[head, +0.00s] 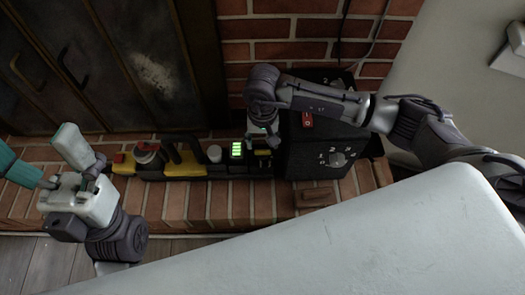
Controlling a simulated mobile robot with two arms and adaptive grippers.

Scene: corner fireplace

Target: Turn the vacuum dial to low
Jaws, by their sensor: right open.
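A black box-shaped unit (301,158) stands on the brick hearth right of centre in the head view. A round grey dial (337,159) with pale markings around it is on its front; I cannot read its setting. A red switch (307,120) is on the box's upper left. My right gripper (263,143) points down just left of the box, over a row of yellow and black items. It is open, apart from the dial, and its fingers are partly hidden. My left gripper (42,150) is at the far left with its fingers spread wide, empty.
Yellow and black items (183,166) with a green display (237,150) line the hearth (230,203). A large pale surface (300,255) fills the foreground. Dark metal doors (120,60) and a brick wall (265,50) stand behind.

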